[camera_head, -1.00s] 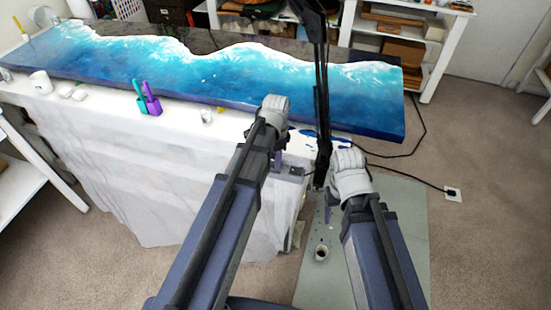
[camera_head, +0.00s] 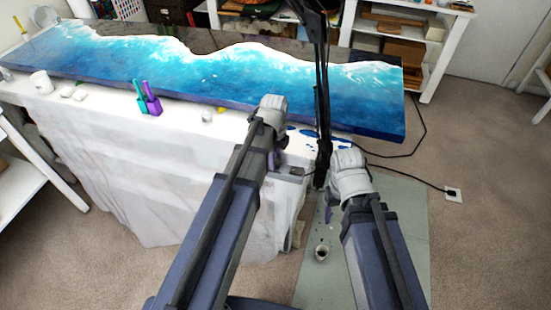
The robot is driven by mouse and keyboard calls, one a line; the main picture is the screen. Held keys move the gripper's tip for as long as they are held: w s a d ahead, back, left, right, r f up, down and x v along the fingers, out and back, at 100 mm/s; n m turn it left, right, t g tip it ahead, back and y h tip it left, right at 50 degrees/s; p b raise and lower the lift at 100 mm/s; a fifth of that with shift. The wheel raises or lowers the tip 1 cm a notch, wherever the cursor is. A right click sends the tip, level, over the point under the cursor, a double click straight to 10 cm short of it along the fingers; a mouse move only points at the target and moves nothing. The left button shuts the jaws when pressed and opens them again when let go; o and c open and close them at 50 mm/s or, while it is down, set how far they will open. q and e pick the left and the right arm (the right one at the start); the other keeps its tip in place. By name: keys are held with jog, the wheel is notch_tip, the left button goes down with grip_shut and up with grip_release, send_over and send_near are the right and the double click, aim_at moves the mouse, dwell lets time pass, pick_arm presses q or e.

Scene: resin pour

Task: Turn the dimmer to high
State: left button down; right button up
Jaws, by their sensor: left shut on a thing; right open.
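My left gripper (camera_head: 276,160) is at the table's front right corner, shut at a small dark grey box (camera_head: 292,172) that looks like the dimmer. Its knob and setting are hidden by the gripper and too small to read. My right gripper (camera_head: 329,212) is open and empty, pointing down beside the black stand, above the grey mat. The blue and white resin wave panel (camera_head: 230,72) lies across the table behind both grippers.
A black lamp stand (camera_head: 321,95) rises between my arms. Purple and teal cups (camera_head: 150,104) and a white mug (camera_head: 41,82) stand along the white cloth (camera_head: 130,170). A small cup (camera_head: 321,253) sits on the grey mat (camera_head: 395,215). A black cable crosses the floor at right.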

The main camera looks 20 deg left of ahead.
pick_arm(q)
jog(key=shift+m, duration=0.5)
jog(key=shift+c, duration=2.2)
grip_release()
jog(key=shift+w, duration=0.1)
